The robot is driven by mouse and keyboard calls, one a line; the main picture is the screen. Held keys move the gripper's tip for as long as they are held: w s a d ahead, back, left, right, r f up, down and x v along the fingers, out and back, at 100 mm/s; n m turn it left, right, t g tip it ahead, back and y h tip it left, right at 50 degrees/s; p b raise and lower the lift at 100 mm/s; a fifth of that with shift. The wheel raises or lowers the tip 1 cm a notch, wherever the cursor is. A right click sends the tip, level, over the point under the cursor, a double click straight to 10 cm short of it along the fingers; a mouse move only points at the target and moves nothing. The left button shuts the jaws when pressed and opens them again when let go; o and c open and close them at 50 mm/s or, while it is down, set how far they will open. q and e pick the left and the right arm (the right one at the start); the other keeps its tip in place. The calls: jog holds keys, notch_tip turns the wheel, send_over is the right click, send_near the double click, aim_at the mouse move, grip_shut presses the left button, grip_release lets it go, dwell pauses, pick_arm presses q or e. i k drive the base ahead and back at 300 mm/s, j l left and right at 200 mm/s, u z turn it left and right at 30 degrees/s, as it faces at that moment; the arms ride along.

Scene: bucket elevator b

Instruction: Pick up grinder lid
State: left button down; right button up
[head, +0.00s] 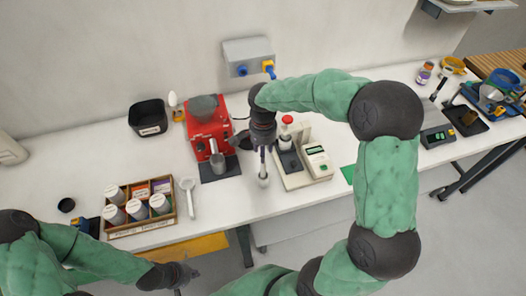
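The red grinder (208,128) stands near the back wall, left of centre. A dark grey rounded piece (203,104), which looks like its lid, sits on top. A metal cup (217,163) is at the grinder's front. My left gripper (183,276) is low at the bottom left, in front of the table and well away from the grinder; its fingers are too small and dark to read. My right gripper (262,146) points down over the table, right of the grinder. A slim pale object (263,178) shows just below it; whether it is held is unclear.
A wooden box of several canisters (139,208) and a white-handled tool (189,197) lie at the front left. A black bin (149,117) stands left of the grinder. A scale-like device (317,160) is right of my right gripper. Clear table lies at far left.

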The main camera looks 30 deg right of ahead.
aim_at(245, 144)
jog(key=l+u, duration=0.9)
